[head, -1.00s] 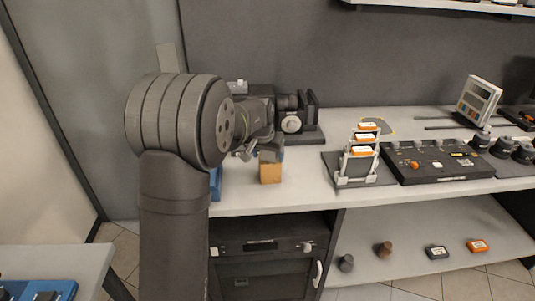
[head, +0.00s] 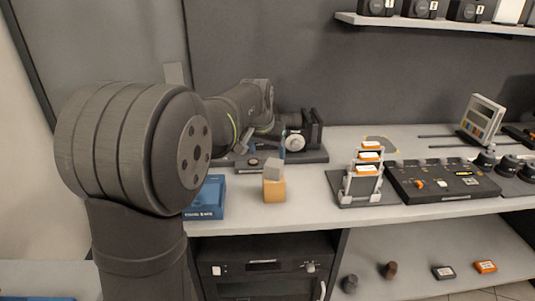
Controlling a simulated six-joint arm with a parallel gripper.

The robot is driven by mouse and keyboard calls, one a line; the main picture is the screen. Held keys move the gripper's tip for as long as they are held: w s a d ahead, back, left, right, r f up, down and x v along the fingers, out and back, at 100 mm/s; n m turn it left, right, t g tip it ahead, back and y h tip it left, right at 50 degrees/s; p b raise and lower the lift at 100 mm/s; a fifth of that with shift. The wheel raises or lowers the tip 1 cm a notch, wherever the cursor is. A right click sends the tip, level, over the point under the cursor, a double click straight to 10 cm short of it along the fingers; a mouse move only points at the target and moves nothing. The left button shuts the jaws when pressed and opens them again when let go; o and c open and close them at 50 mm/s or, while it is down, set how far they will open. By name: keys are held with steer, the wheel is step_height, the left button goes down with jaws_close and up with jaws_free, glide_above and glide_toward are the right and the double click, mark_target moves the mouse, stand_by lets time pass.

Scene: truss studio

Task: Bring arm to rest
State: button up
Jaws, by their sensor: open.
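My gripper (head: 268,146) hangs at the end of my arm over the back of the bench, left of centre in the head view. It is open and nothing shows between its fingers, though its tips are small and partly mixed with the dark device behind. A grey cube (head: 272,168) sits on top of an orange-tan block (head: 274,190) on the bench, just in front of and below the gripper. The gripper looks apart from both. My large shoulder and elbow fill the left of the view.
A blue open box (head: 207,198) stands left of the blocks. A dark vise-like device (head: 312,130) stands behind. A rack with orange-white cards (head: 366,183) and a black control panel (head: 440,182) stand to the right. Bare bench (head: 310,190) lies between blocks and rack.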

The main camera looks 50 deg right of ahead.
mark_target(272, 167)
steer(key=x, duration=1.2)
steer(key=shift+f, duration=0.35)
step_height(272, 167, up, 3)
steer(key=shift+r, duration=0.75)
